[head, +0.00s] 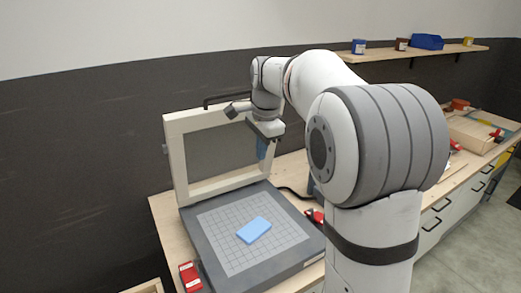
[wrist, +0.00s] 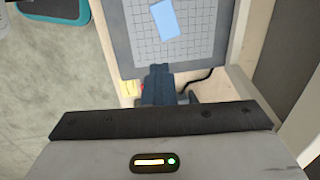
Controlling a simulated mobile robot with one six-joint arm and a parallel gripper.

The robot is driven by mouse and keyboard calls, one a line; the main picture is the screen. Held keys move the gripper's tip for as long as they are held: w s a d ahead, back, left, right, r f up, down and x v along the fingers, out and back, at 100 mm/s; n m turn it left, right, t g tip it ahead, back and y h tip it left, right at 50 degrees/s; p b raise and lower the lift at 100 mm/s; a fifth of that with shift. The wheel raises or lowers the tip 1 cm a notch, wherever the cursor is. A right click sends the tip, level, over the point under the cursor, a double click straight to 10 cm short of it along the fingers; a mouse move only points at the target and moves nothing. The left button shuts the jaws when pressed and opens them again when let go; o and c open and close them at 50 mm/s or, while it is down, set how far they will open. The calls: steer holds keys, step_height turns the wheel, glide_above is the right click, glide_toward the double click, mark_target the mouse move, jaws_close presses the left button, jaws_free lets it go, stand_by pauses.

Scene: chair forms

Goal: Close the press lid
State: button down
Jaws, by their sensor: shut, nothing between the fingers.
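The press stands on the wooden workbench, with a dark grey base (head: 194,239) and a white grid on top. A light blue block (head: 254,230) lies flat on the grid; it also shows in the wrist view (wrist: 165,19). The press lid (head: 178,160), a cream frame around a grey panel, stands raised at the back of the base. A dark bar handle (head: 226,96) runs along its top edge. My gripper (head: 262,151) is shut and empty, pointing down in front of the lid's right side. In the wrist view, my gripper's fingers (wrist: 158,72) are together near the base's edge.
A red item (head: 190,275) lies at the base's front left, and another red item (head: 314,216) at its right. A dark cable (head: 290,190) runs from the back right. A shelf (head: 400,53) with small containers hangs on the wall. A wooden tray (head: 475,130) stands far right.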

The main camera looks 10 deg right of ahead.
steer(key=c, duration=1.5)
jaws_free()
steer(key=shift+o, duration=0.2)
steer(key=shift+r, duration=0.1)
step_height(320, 180, up, 8)
steer(key=s, duration=0.1)
steer(key=shift+d+f+b, duration=0.15)
steer(key=shift+f+b, duration=0.05)
steer(key=shift+b, duration=0.1)
steer(key=shift+s, duration=0.1)
steer(key=shift+c, duration=0.4)
